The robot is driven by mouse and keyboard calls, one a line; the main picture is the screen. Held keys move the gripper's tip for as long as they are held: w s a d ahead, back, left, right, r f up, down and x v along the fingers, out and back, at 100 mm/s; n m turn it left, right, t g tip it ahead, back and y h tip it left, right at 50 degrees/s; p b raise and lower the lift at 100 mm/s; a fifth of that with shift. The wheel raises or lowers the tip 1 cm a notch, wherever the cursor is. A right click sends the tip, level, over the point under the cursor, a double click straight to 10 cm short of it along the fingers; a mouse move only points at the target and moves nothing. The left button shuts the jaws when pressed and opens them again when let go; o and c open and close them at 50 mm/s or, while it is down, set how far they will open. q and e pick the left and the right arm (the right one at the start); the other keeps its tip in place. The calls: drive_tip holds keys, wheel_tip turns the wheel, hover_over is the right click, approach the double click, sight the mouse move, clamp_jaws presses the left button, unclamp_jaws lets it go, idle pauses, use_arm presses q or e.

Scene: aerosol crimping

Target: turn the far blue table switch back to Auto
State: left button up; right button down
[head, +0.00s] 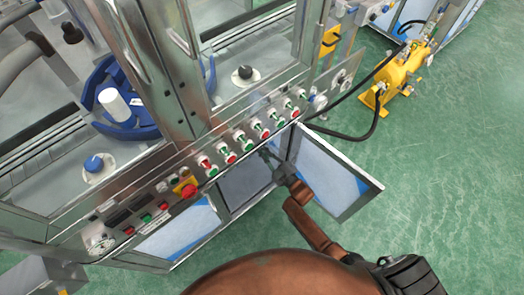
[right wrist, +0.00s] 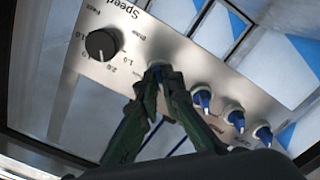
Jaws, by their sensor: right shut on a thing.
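In the right wrist view, a metal control panel (right wrist: 185,62) carries a row of blue switches. My right gripper (right wrist: 160,74) has its dark green fingers closed around the switch at the end of the row nearest the black Speed knob. The fingers hide most of that switch and any label beside it. Three other blue switches, (right wrist: 203,98), (right wrist: 236,119) and (right wrist: 263,134), stand free to the right. In the head view, my right gripper (head: 270,156) reaches into the open cabinet under the machine; the blue switches do not show there. My left gripper is not in view.
The black Speed knob (right wrist: 102,44) is close left of my fingers. The open cabinet door (head: 325,172) stands beside my right arm. Above is a button panel (head: 235,148) with red and green buttons. A yellow unit (head: 400,72) stands on the clear green floor.

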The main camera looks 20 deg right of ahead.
drive_tip(key=shift+a, duration=0.1)
drive_tip(key=c, duration=2.1)
unclamp_jaws()
drive_tip(key=shift+s, duration=0.15)
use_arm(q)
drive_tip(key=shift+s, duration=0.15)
use_arm(e)
drive_tip(key=v, duration=1.1)
drive_tip(key=shift+s+d, duration=0.25)
drive_tip(key=shift+s, duration=0.1)
